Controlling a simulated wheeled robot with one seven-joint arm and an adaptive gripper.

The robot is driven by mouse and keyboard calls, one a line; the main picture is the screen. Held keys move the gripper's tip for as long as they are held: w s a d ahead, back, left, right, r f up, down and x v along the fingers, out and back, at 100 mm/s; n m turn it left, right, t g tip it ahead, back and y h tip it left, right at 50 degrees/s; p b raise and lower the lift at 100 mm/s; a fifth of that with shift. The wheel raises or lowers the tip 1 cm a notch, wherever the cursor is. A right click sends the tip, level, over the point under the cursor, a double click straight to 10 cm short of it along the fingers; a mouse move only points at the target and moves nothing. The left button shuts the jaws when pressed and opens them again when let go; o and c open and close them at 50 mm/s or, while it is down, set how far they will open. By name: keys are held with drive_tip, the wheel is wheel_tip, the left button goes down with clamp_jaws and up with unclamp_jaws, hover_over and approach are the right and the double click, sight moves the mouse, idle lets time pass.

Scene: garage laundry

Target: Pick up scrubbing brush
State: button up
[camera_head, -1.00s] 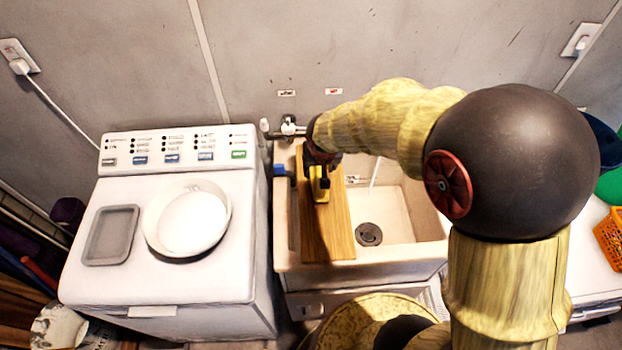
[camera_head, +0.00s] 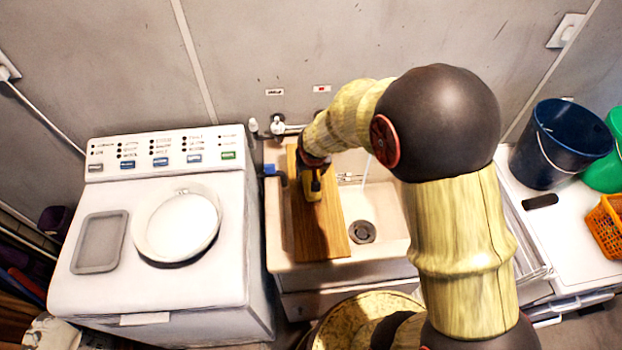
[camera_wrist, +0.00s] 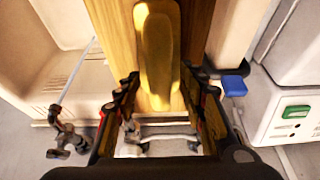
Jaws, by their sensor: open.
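The scrubbing brush (camera_wrist: 158,45) is a long yellow piece lying on a wooden board (camera_head: 318,235) laid across the left part of the sink. My gripper (camera_wrist: 158,82) is open in the wrist view, with one finger on each side of the brush's near end. I cannot tell whether either finger touches it. In the head view my gripper (camera_head: 312,186) is over the board, and it mostly hides the brush.
The white sink (camera_head: 385,215) has a drain right of the board and a tap behind. A washing machine (camera_head: 160,240) stands on the left, with a round white dish and a grey tray on top. A dark blue bucket (camera_head: 555,150) and orange basket (camera_head: 606,225) are on the right.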

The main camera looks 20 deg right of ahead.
drive_tip(key=shift+c, duration=1)
clamp_jaws()
